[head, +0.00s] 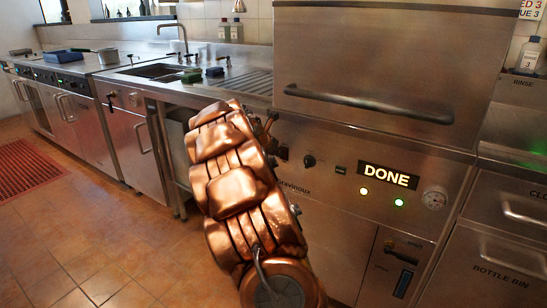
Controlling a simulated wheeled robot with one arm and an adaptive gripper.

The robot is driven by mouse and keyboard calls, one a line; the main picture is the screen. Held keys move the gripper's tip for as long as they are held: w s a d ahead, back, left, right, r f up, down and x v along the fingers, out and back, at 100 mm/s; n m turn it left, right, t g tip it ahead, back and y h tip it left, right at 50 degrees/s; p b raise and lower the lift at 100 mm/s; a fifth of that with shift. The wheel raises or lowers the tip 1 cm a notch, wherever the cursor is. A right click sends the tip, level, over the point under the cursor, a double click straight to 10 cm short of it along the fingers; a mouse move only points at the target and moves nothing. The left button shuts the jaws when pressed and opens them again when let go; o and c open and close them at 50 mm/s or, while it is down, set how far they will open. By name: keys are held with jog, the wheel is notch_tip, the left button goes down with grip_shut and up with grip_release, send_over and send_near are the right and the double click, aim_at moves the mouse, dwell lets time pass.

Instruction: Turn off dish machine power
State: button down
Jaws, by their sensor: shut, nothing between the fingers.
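The dish machine (380,60) is a steel unit with a hood and long dark handle. A small dark switch (340,170) sits between knob and display. I cannot tell which control is the power. My copper arm covers the panel's left part. My gripper (271,130) is mostly hidden behind the arm; small dark parts show at the panel's left edge, left of the knob. Whether it touches a control is hidden. It is shut and empty.
A steel counter with sink (160,71) and tap runs left. Bottles and sponges stand on it. A red mat (35,168) lies on the tiled floor, otherwise clear at left.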

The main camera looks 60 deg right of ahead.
jog(key=shift+d, duration=0.15)
dwell(0.3)
jog(key=shift+d+p, duration=0.2)
jog(key=shift+p, duration=1)
jog(key=shift+r, duration=0.15)
jog(key=shift+r+p, duration=0.75)
jog(key=shift+p, duration=0.35)
